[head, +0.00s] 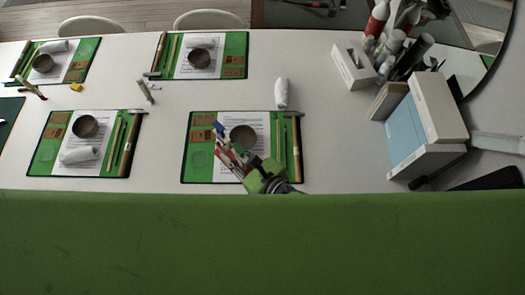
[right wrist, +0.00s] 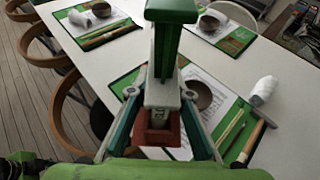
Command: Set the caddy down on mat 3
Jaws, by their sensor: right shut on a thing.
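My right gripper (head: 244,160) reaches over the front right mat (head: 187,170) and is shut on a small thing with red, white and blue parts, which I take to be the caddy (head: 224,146). In the right wrist view its fingers (right wrist: 163,78) close around a pale body with a green top (right wrist: 172,12). The fingers hide part of it. I cannot tell whether it touches the mat. Other green mats lie at front left (head: 36,168), back left (head: 96,46) and back middle (head: 240,42). I can read no mat numbers. My left gripper is not in view.
A brown bowl (head: 243,134) and long tools lie on the front right mat. Boxes (head: 437,105) and a holder of bottles crowd the right side. A small upright item (head: 147,91) stands between mats. The table's middle is mostly clear.

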